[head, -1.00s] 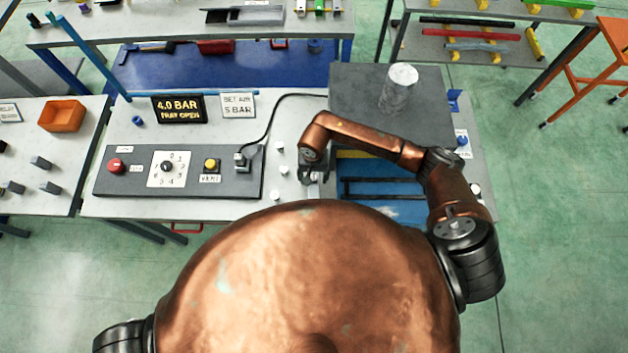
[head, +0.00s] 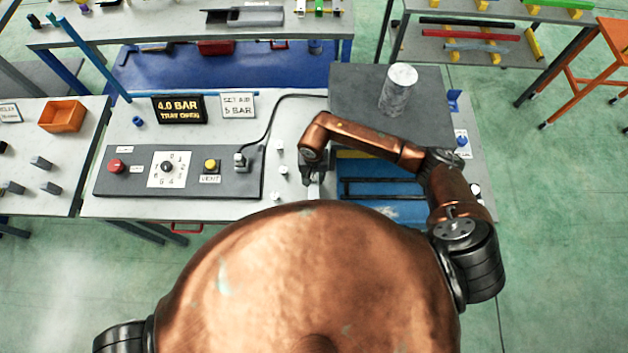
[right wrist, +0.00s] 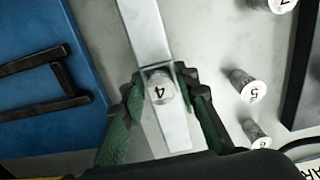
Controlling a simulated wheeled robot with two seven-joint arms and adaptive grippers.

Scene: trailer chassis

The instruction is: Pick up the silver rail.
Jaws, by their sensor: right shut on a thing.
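The silver rail is a long flat pale bar. In the right wrist view the silver rail (right wrist: 146,32) runs from the top edge down between my fingers. A short bright piece of the rail (head: 314,193) shows in the head view, with the rest hidden by my body. My right gripper (right wrist: 162,80) is shut across the rail, one green-padded finger on each side. A round face marked 4 (right wrist: 160,90) shows between the fingertips, overlapping the rail; its exact contact is unclear. In the head view my right gripper (head: 311,186) is low over the bench. My left gripper is out of view.
Several white numbered pegs (right wrist: 247,90) stand beside the rail. A blue tray (head: 382,170) with dark bars lies to the right of the gripper. A grey control panel (head: 225,178) lies left. A grey cylinder (head: 398,90) stands on a dark plate behind.

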